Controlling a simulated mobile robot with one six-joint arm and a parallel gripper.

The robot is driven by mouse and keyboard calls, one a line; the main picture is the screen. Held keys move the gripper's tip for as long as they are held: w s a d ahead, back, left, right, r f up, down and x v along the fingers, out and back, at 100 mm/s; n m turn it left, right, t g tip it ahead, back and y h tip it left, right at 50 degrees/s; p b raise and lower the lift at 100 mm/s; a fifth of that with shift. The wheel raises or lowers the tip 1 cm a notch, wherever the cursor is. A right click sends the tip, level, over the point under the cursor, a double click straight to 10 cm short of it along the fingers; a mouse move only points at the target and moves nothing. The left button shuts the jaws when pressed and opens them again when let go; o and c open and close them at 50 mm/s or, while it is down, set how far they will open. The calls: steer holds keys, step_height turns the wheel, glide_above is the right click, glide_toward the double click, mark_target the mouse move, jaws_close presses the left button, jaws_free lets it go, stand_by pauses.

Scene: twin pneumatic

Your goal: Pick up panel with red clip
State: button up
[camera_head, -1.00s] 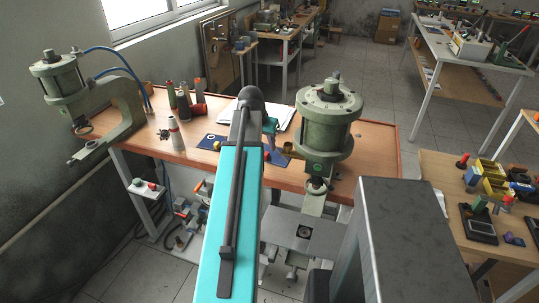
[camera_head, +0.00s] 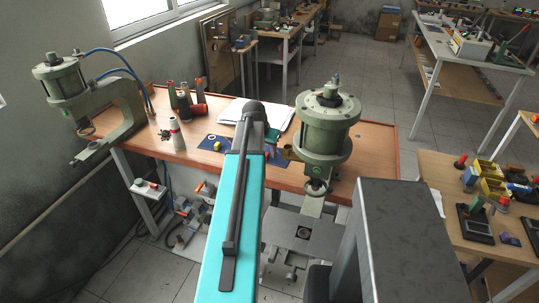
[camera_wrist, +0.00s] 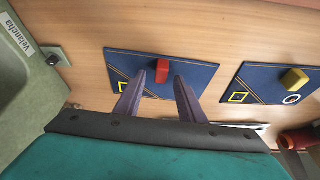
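The panel with the red clip is a dark blue board (camera_wrist: 118,62) lying on the wooden table, seen in the wrist view. Its upright red clip (camera_wrist: 162,71) stands near the panel's middle. My gripper (camera_wrist: 155,82) is open, its two fingers spread over the panel, with the red clip between and just beyond the tips in the picture. I cannot tell how high the tips are above it. In the head view my arm hides most of this panel.
A second blue panel with a yellow clip (camera_wrist: 294,78) lies to the right in the wrist view. A green press (camera_head: 325,125) stands right of my arm, another press (camera_head: 62,80) at the left. Spools and a white cone (camera_head: 177,134) stand on the wooden table (camera_head: 375,150).

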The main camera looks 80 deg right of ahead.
mark_target(267, 153)
stand_by(0.4)
jaws_close()
steer(key=shift+r, duration=0.15)
step_height(267, 153, up, 10)
steer(key=b, duration=0.2)
steer(key=shift+b, duration=0.35)
stand_by(0.4)
steer(key=shift+w, duration=0.1)
stand_by(0.5)
